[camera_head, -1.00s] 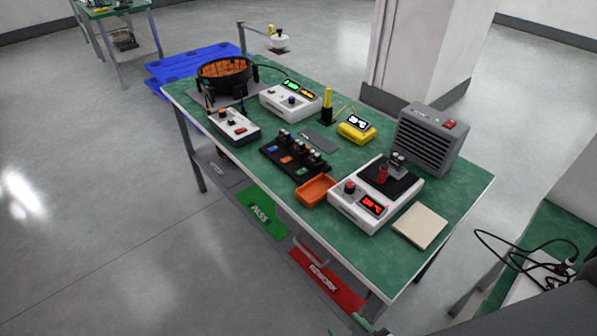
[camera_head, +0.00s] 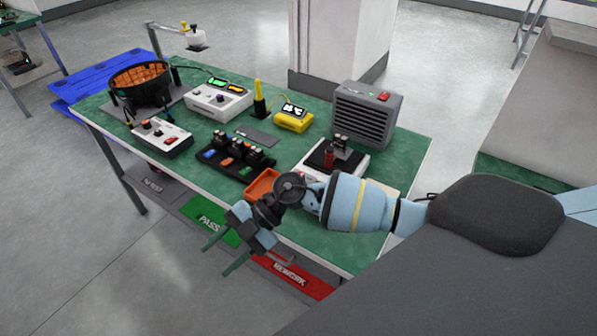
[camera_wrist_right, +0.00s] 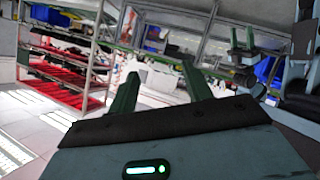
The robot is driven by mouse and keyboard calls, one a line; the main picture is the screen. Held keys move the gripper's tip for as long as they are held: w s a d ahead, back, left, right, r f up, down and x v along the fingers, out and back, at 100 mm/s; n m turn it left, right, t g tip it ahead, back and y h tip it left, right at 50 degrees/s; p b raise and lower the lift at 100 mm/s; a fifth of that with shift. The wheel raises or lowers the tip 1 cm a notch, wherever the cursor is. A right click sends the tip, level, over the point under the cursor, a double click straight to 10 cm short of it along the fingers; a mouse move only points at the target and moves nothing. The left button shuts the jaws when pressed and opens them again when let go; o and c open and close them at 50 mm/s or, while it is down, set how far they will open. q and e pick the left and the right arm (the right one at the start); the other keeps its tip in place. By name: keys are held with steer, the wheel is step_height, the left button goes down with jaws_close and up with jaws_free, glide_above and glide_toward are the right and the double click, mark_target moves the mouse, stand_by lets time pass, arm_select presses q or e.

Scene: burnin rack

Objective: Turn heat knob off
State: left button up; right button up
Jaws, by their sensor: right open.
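The white heater unit (camera_head: 352,172) stands at the near right of the green bench in the head view, with a dark plate and a small fixture on top. My right arm covers its front, so its red knob and display are hidden now. My right gripper (camera_head: 217,260) is open and empty, its green fingers hanging past the bench's front edge, left of the heater unit and apart from it. The right wrist view shows the same open fingers (camera_wrist_right: 156,88). At its right edge another gripper with green fingers (camera_wrist_right: 242,38), seemingly my left, stands with its fingers apart.
An orange tray (camera_head: 262,183) lies beside my right wrist. A grey fan box (camera_head: 366,115) stands behind the heater. A black socket board (camera_head: 235,160), a red-switch box (camera_head: 160,136), a white display unit (camera_head: 217,100) and a yellow meter (camera_head: 293,119) fill the bench.

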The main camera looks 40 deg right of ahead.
steer(key=w+d+r+m+h, duration=0.1)
steer(key=w+d+r+h, duration=0.1)
steer(key=d, duration=0.7)
steer(key=w+d+r+m+h, duration=0.2)
steer(key=w+d+h, duration=0.3)
steer(key=d, duration=0.4)
steer(key=w+d+r+m+h+b, duration=0.1)
steer(key=w+d+h, duration=0.3)
steer(key=d, duration=0.5)
steer(key=shift+d+r+m+t+h, duration=0.2)
steer(key=shift+r+m+t+h, duration=0.2)
steer(key=shift+r+h, duration=0.5)
arm_select(q)
steer(key=shift+s+f+b, duration=0.15)
steer(key=shift+s+f, duration=0.15)
steer(key=shift+f, duration=0.2)
steer(key=shift+s+f+b, duration=0.15)
steer(key=shift+s+f, duration=0.1)
steer(key=shift+f, duration=0.25)
arm_select(e)
steer(key=shift+w+a+f, duration=0.1)
steer(key=shift+f, duration=1.9)
steer(key=shift+w+f, duration=0.1)
steer(key=shift+f, duration=1.9)
steer(key=shift+c, duration=0.4)
steer(key=c, duration=0.9)
arm_select(q)
steer(key=shift+w, duration=0.1)
